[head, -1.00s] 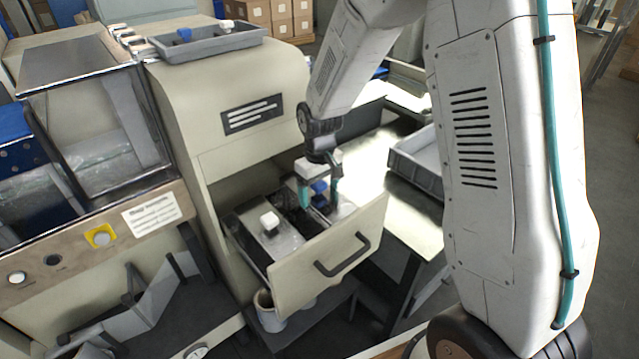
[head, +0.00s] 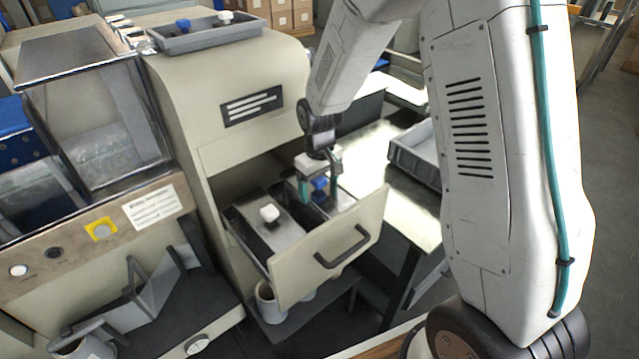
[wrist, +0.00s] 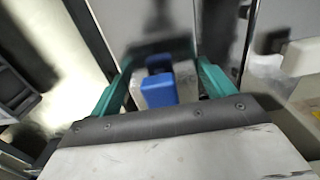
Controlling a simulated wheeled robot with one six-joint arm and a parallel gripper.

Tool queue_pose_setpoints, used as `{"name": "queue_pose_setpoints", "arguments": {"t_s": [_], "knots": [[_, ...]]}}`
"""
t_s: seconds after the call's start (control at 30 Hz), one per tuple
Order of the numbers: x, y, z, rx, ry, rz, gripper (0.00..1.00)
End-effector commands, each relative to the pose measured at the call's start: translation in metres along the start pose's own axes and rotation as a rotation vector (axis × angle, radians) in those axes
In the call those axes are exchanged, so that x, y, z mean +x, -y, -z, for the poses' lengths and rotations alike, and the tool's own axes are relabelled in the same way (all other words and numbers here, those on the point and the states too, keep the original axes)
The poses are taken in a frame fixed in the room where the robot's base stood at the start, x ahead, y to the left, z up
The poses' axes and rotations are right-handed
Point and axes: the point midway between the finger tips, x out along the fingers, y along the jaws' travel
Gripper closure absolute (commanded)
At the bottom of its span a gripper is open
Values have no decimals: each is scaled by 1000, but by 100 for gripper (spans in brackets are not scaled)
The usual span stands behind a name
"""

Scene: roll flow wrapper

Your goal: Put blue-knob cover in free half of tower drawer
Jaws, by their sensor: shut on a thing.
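The tower drawer (head: 285,289) is pulled out of the beige tower. A metal cover with a white knob (head: 269,213) lies in its left half. My gripper (head: 320,194) is over the right half, its teal fingers shut on the blue knob (head: 320,184) of the blue-knob cover (head: 345,198). The cover's metal plate shows beside the fingers, at or just above the drawer; I cannot tell whether it touches down. A dark gap shows between the two covers. The wrist view shows the blue knob (wrist: 158,90) between both fingers; the plate's near part is hidden by my gripper.
A grey tray (head: 205,41) on the tower top holds a blue-knobbed and a white-knobbed piece. A grey crate (head: 415,158) stands on the table to the right. The wrapper machine (head: 95,130) is at left. A cup (head: 268,303) stands under the drawer.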

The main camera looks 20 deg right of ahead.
Motion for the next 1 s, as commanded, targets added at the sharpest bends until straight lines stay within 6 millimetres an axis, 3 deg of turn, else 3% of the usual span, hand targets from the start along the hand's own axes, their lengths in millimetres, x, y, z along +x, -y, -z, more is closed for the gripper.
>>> {"name": "queue_pose_setpoints", "arguments": {"t_s": [0.63, 0.67, 0.7, 1.0], "knots": [[11, 0, 0, 0, -2, 0, 84], [11, 0, 0, 0, -2, -1, 10], [11, 0, 0, 0, -2, -1, 0], [6, 0, 0, 0, -2, -1, 0]]}}
